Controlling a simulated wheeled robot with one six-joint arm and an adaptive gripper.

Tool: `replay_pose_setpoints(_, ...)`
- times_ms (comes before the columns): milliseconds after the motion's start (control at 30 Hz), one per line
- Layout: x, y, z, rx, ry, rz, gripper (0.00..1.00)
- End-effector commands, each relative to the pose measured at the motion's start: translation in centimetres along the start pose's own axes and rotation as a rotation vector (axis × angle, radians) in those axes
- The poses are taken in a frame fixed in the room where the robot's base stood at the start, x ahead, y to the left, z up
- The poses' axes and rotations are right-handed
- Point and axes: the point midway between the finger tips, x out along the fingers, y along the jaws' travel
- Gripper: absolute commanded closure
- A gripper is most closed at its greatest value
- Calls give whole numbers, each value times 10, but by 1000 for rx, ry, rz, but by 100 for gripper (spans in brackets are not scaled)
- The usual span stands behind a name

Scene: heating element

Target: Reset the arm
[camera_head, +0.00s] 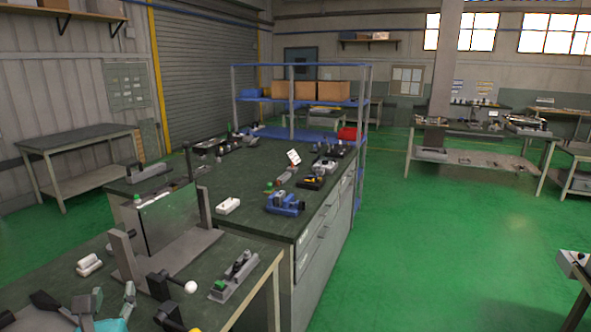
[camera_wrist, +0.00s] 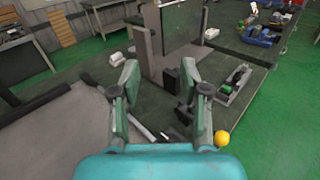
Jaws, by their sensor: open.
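In the head view part of my gripper (camera_head: 105,305) shows at the bottom left, above the near bench, close to the same stand (camera_head: 185,250). A yellow ball knob (camera_wrist: 221,138) appears just right of the right finger in the wrist view; I cannot tell whether they touch.
A grey device with a green part (camera_head: 236,275) lies on the near bench, with a white block (camera_head: 89,265) at left. Behind stands a dark-topped cabinet bench (camera_head: 250,180) carrying a blue vise (camera_head: 286,203). Green floor (camera_head: 440,240) is open at right.

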Motion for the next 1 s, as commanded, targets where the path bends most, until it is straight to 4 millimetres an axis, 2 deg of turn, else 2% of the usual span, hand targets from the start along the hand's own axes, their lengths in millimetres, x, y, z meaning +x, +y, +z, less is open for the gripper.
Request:
replay_pose_setpoints(267,-5,-26,-33,91,15,-2,55)
replay_pose_setpoints(567,-20,-75,-90,273,43,-9,55)
replay_pose_setpoints(767,-52,-132,-152,506,74,-29,55)
replay_pose_setpoints(1000,-111,-199,-217,840,103,-73,55)
